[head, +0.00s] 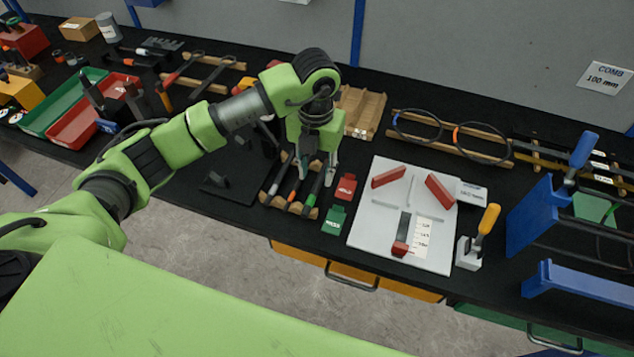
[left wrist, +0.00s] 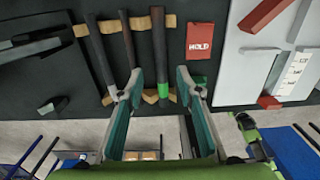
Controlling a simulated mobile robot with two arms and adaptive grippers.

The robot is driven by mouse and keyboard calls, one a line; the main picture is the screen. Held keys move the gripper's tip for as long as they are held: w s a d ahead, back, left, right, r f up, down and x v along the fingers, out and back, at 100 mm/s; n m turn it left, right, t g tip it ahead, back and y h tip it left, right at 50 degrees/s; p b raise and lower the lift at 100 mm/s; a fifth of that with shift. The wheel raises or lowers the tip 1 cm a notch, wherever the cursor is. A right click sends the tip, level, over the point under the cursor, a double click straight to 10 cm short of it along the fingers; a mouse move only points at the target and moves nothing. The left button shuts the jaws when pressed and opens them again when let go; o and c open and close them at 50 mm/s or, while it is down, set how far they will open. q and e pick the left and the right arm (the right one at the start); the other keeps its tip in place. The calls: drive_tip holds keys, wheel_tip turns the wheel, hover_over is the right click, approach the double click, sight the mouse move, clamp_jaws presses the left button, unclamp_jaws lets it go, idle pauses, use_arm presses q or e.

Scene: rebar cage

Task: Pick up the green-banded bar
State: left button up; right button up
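The green-banded bar (head: 314,190) is dark with a green band near its front end. It lies on a small wooden rack (head: 268,198), rightmost of three dark bars; the others include an orange-banded one (head: 293,187). My left gripper (head: 318,172) points down over the rack. In the left wrist view my left gripper (left wrist: 160,76) is open, and the green-banded bar (left wrist: 159,50) shows between its two fingertips. I cannot tell how far the tips are above the bar. Nothing is held.
A red HOLD card (head: 346,187) and a green card (head: 335,219) lie right of the rack. Beyond them is a white board (head: 375,238) with red blocks. A black plate (head: 232,180) lies left of the rack.

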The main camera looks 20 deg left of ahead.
sight(317, 184)
use_arm(q)
drive_tip(key=shift+f+p, duration=0.5)
drive_tip(key=shift+f, duration=1.4)
drive_tip(key=shift+d, duration=0.1)
clamp_jaws()
drive_tip(key=shift+r, duration=0.1)
use_arm(e)
drive_tip(key=shift+a+r, duration=0.2)
drive_tip(key=shift+r, duration=0.75)
drive_tip(key=shift+f, duration=0.15)
